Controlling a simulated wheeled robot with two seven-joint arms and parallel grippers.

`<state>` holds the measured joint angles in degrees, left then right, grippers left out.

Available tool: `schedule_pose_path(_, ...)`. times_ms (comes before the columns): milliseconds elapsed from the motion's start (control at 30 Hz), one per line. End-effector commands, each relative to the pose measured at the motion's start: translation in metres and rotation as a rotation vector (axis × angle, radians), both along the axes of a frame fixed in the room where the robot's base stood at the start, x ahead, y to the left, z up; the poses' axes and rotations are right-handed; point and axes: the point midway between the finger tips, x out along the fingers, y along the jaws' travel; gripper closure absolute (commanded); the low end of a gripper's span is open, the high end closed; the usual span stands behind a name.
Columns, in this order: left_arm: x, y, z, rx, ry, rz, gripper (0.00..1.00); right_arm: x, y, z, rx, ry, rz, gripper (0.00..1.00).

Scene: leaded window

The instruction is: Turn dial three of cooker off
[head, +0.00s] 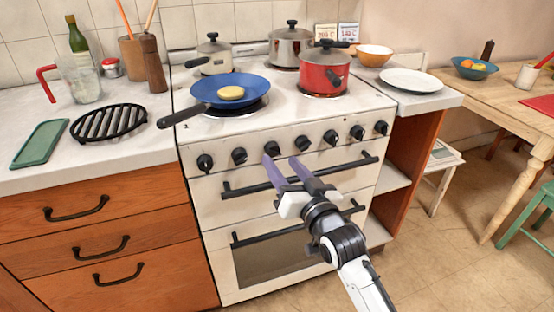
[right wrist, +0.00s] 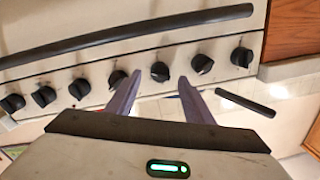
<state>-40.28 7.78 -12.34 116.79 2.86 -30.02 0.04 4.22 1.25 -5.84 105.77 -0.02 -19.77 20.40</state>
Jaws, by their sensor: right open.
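The white cooker (head: 215,215) has a row of several black dials on its front. The third dial from the left (head: 271,148) is just beyond the left fingertip of my right gripper (head: 280,160) in the head view. The right wrist view is upside down; there this dial (right wrist: 160,71) shows in the gap between the two purple fingers (right wrist: 159,79), apart from both. The neighbouring fourth dial (right wrist: 117,79) is close to one fingertip. My right gripper is open and empty. I cannot tell the dial's exact setting. My left gripper is not in view.
A black oven handle bar (head: 350,166) runs just below the dials. The blue frying pan (head: 232,88) has a handle (head: 180,116) sticking out over the cooker's front left. A red pot (head: 322,77) stands on the hob. Wooden drawers (head: 100,235) are at the left.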

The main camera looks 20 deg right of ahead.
Motion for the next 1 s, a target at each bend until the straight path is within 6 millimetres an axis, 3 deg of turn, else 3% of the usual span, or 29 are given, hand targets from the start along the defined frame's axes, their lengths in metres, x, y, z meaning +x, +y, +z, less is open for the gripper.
schedule_pose_path(233, 0.000, 0.001, -0.005, 0.000, 0.002, 0.000, 0.69, 0.032, 0.004, 0.000, -0.001, 0.000, 0.001, 0.53)
schedule_pose_path(600, 0.001, 0.001, -0.005, 0.001, 0.000, 0.001, 0.69, 0.037, 0.004, 0.000, -0.001, 0.001, 0.001, 0.53)
schedule_pose_path(833, 0.002, 0.001, -0.004, 0.001, -0.002, 0.000, 0.69, 0.037, 0.004, -0.001, -0.001, 0.001, 0.000, 0.92)
schedule_pose_path(1000, 0.002, 0.001, -0.003, 0.002, -0.003, 0.000, 0.69, 0.037, 0.004, 0.000, -0.006, 0.001, 0.001, 0.92)
